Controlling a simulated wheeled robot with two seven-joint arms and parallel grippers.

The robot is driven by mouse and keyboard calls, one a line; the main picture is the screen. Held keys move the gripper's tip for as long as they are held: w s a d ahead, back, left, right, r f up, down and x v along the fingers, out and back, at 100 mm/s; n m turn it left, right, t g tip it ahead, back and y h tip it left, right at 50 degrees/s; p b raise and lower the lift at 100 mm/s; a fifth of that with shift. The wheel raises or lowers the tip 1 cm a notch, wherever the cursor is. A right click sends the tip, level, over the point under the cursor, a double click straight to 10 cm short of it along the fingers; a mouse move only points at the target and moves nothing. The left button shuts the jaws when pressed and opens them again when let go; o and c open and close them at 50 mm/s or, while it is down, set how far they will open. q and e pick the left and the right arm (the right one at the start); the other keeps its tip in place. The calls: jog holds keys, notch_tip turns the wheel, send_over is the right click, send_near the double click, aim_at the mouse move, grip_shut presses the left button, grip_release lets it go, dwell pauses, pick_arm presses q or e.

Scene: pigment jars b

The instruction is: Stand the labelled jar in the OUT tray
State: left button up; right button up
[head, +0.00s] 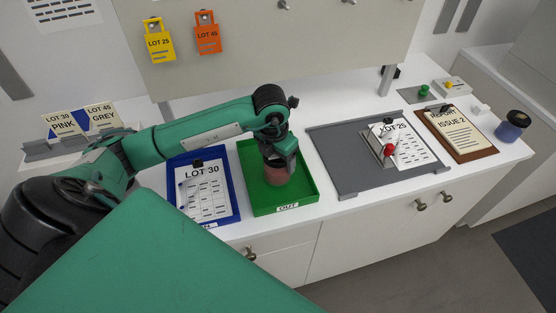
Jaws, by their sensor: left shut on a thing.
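My left gripper (280,165) reaches down over the green OUT tray (297,201) and is shut on a jar (276,174) with pinkish contents. The jar is inside the outline of the tray, near its middle. The gripper hides the jar's upper part, and I cannot tell whether its base touches the tray floor. No label on the jar can be made out. The tray's front carries the word OUT. My right gripper is not in view.
Left of the tray lies a blue tray (235,212) with a LOT 30 sheet. To the right are a grey board (345,180) with a red-knobbed lever, a brown clipboard (488,152) and a dark-lidded blue jar (511,127). LOT 25 and LOT 45 tags hang behind.

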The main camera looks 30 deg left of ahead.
pick_arm(q)
notch_tip(320, 180, down, 2)
jog(key=shift+f, duration=0.3)
jog(key=o, duration=1.1)
jog(key=shift+r, duration=0.1)
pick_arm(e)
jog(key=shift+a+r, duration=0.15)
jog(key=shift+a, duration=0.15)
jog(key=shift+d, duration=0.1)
